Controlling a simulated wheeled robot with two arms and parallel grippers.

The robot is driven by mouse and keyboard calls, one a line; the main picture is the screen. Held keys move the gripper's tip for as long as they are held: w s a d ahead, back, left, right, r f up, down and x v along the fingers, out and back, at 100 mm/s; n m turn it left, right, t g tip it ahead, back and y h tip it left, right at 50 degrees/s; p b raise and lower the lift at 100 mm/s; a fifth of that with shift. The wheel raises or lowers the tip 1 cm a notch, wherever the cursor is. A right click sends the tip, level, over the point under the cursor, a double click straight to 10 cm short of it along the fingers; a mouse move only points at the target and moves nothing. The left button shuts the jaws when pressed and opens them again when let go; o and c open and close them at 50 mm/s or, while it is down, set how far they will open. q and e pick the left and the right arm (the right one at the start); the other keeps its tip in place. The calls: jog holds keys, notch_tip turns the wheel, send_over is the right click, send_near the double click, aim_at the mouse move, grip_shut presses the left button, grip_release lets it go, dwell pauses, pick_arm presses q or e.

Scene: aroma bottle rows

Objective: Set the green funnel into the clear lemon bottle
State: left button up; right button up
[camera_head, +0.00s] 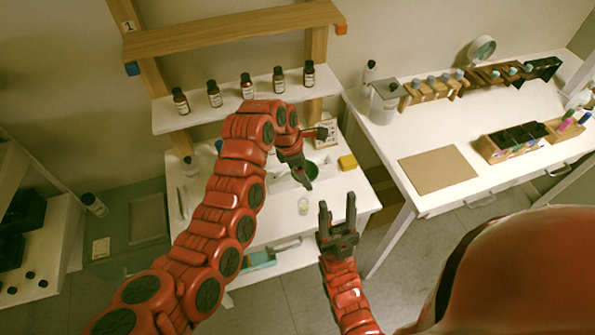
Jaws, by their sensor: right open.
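A small clear bottle with pale yellow-green contents (303,206), which looks like the lemon bottle, stands on the white table near its front. A dark green round thing (313,171), probably the funnel, shows just behind my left gripper (305,184) and is partly hidden by it. My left gripper points down above the table, behind the clear bottle. Whether its fingers are open or shut, or touch the green thing, I cannot tell. My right gripper (338,207) is open and empty, just right of the clear bottle, fingers pointing away from me.
Several dark capped bottles (247,86) line the white shelf (215,114) above the table. A yellow block (348,162) and a small card (326,133) are at the table's right. A side desk (380,135) at right holds racks and a brown board (438,170).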

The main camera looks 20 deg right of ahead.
dwell(0.3)
pick_arm(q)
jog(key=shift+f+b, duration=0.8)
jog(key=shift+f, duration=2.2)
jog(key=shift+f+b, duration=1.05)
jog(key=shift+f, duration=1.4)
jog(key=o, duration=1.1)
jog(key=shift+c, duration=0.2)
jog(key=shift+r, duration=0.1)
